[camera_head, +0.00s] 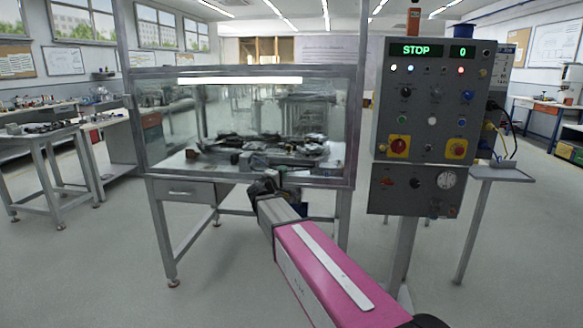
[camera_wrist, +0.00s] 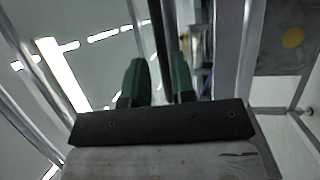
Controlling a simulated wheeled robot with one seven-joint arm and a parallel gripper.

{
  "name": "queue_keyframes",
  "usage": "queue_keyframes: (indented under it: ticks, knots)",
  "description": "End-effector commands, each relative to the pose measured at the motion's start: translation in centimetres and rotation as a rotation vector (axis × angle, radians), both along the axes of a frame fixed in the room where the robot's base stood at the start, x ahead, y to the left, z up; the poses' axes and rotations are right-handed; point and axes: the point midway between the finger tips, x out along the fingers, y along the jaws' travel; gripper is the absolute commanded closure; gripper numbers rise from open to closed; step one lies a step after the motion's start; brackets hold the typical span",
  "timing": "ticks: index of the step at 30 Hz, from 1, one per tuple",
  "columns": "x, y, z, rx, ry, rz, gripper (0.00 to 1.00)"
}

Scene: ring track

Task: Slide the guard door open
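The guard door (camera_head: 170,120) is a clear panel in a grey metal frame on the front of the bench enclosure, and looks shut. My gripper (camera_head: 262,187) is in front of its lower edge, right of the middle, at the end of my pink and grey arm. In the wrist view, the two green fingers of my gripper (camera_wrist: 160,75) stand apart. A dark upright bar (camera_wrist: 158,30) runs up in line with the gap between them. I cannot tell whether the fingers touch it or whether it is the door's handle.
A grey control panel (camera_head: 425,165) on a post stands right of the enclosure; its display reads STOP and 0. Machine parts (camera_head: 270,145) lie behind the glass. A workbench (camera_head: 45,140) is at the left. The floor in front is clear.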

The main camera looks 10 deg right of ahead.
Motion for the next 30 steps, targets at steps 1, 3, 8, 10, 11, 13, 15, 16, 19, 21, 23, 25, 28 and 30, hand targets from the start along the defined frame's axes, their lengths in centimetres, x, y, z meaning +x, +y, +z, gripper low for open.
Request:
queue_keyframes:
  ticks: [1,3,8,10,11,13,15,16,19,21,23,25,28,30]
  knots:
    - [1.0,-0.6,0.2,0.000,-0.001,-0.002,0.76]
    - [1.9,-1.5,0.4,0.000,0.000,-0.002,0.76]
    - [3.7,-3.0,0.8,0.000,0.000,-0.002,0.76]
    - [4.2,-3.5,0.9,0.001,0.001,-0.001,0.76]
    - [4.4,-3.7,1.0,0.001,0.001,-0.001,0.76]
    - [4.7,-4.0,1.0,0.001,0.001,-0.001,0.76]
    - [4.9,-4.2,1.1,0.001,0.001,-0.001,0.76]
    - [4.9,-4.2,1.1,0.001,0.001,-0.001,0.76]
    - [5.0,-4.3,1.1,0.001,0.001,0.000,0.76]
    - [5.0,-4.3,1.1,0.001,0.001,0.000,0.76]
    - [5.0,-4.3,1.1,0.001,0.001,0.000,0.76]
    - [4.9,-4.3,1.1,0.001,0.001,-0.001,0.83]
    - [4.9,-4.3,1.1,0.001,0.001,-0.001,1.00]
    - [4.9,-4.3,1.1,0.001,0.001,-0.001,1.00]
